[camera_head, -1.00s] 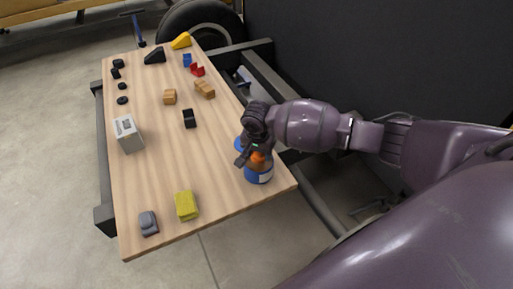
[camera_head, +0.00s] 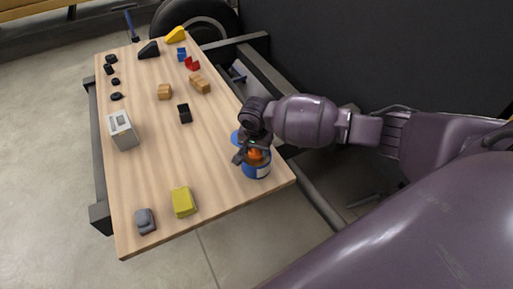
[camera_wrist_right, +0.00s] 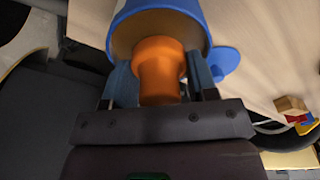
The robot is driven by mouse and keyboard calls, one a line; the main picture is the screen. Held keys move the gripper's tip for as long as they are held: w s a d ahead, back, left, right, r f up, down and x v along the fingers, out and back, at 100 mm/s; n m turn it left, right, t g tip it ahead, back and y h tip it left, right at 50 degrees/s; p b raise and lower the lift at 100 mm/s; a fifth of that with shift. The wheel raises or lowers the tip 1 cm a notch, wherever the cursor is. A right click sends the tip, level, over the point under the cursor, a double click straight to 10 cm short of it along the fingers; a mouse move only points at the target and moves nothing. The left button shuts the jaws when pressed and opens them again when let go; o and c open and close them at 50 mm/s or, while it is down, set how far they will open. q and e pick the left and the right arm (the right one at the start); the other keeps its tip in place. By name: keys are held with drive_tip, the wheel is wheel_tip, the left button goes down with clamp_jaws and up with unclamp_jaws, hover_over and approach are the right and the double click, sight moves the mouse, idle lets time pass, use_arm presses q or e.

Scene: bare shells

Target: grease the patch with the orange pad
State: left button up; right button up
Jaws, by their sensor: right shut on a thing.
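My right gripper (camera_head: 245,154) is shut on the orange pad (camera_head: 256,154), at the near right side of the table. The pad is a round-ended orange piece, and it also shows between the fingers in the right wrist view (camera_wrist_right: 158,68). A blue can (camera_head: 257,171) with a pale label stands right by it. In the right wrist view the can's blue rim (camera_wrist_right: 201,14) surrounds a brown inside, with the pad at its mouth; I cannot tell whether they touch. I cannot make out the patch. My left gripper is not in view.
A blue disc (camera_head: 236,137) lies beside the can. On the wooden table (camera_head: 210,165) are a yellow block (camera_head: 183,202), a grey device (camera_head: 146,221), a grey box (camera_head: 122,131), a black piece (camera_head: 184,113) and wooden blocks (camera_head: 199,84). The table's middle is largely clear.

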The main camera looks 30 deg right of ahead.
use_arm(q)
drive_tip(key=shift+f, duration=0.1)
use_arm(e)
drive_tip(key=shift+f, duration=0.5)
idle(0.5)
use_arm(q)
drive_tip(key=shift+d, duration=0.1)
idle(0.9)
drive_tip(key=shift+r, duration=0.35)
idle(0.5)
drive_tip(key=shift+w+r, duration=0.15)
use_arm(e)
drive_tip(key=shift+f, duration=0.1)
drive_tip(key=shift+s, duration=0.1)
idle(0.9)
use_arm(q)
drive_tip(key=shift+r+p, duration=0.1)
drive_tip(key=shift+p, duration=0.2)
use_arm(e)
drive_tip(key=shift+r+p, duration=1.15)
drive_tip(key=shift+r, duration=0.45)
use_arm(q)
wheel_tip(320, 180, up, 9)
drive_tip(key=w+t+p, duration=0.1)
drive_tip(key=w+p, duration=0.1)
drive_tip(key=p, duration=0.1)
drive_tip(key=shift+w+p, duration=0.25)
drive_tip(key=shift+p, duration=0.05)
use_arm(e)
drive_tip(key=shift+r, duration=1.95)
